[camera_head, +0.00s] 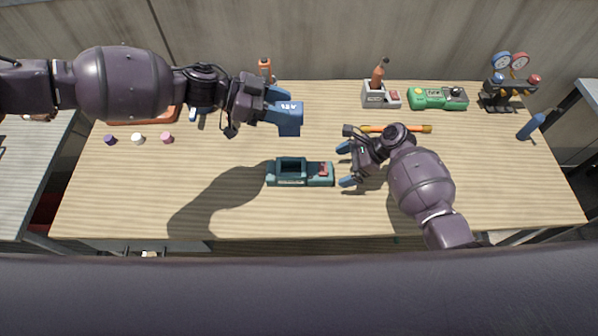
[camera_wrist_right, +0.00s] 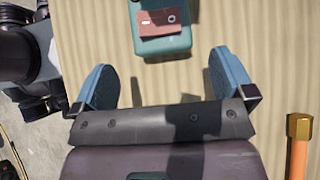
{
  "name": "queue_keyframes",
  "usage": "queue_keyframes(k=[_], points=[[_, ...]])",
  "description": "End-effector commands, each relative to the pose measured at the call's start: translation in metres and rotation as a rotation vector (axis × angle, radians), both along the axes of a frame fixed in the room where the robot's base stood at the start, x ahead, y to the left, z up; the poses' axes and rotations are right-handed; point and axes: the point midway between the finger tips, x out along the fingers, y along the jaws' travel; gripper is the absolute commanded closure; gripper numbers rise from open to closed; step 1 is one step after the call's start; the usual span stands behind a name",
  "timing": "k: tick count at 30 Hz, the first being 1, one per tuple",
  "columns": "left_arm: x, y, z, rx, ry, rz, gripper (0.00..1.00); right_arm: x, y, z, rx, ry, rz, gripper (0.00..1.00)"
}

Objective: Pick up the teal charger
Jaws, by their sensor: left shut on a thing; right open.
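The teal charger (camera_head: 318,181) lies on the table near its middle, with an open bay on its left part and a red panel on its right end. The red-panelled end of the charger (camera_wrist_right: 166,45) shows in the right wrist view, ahead of and between the fingers. My right gripper (camera_head: 345,164) is open and empty, just right of the charger and apart from it; its two blue fingers (camera_wrist_right: 160,85) show in the right wrist view. My left gripper (camera_head: 268,107) is shut on a blue battery (camera_head: 289,116), held above the table behind the charger.
An orange-handled tool (camera_head: 410,128) lies behind my right gripper. A grey holder (camera_head: 374,97), a green device (camera_head: 438,98), a gauge manifold (camera_head: 507,92) and a blue cylinder (camera_head: 531,127) stand at the back right. Small caps (camera_head: 138,138) lie at the left. The table front is clear.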

Motion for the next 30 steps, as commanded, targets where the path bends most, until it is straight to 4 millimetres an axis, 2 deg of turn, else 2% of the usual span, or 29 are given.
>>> queue_keyframes(k=[15, 24, 26, 30], points=[[0.000, 0.000, 0.001, -0.001, -0.001, 0.000, 0.87, 0.004, 0.036, -0.035, 0.000, 0.000, 0.001, 0.00], [0.000, 0.000, 0.001, -0.001, -0.001, 0.000, 0.87, 0.004, 0.038, -0.037, 0.000, -0.002, 0.001, 0.00], [0.000, 0.000, 0.001, -0.001, -0.001, 0.000, 0.87, 0.004, 0.038, -0.037, 0.000, -0.002, 0.001, 0.08], [0.000, 0.000, 0.001, -0.001, -0.001, 0.000, 0.87, 0.004, 0.038, -0.037, 0.000, -0.002, 0.001, 0.29]])
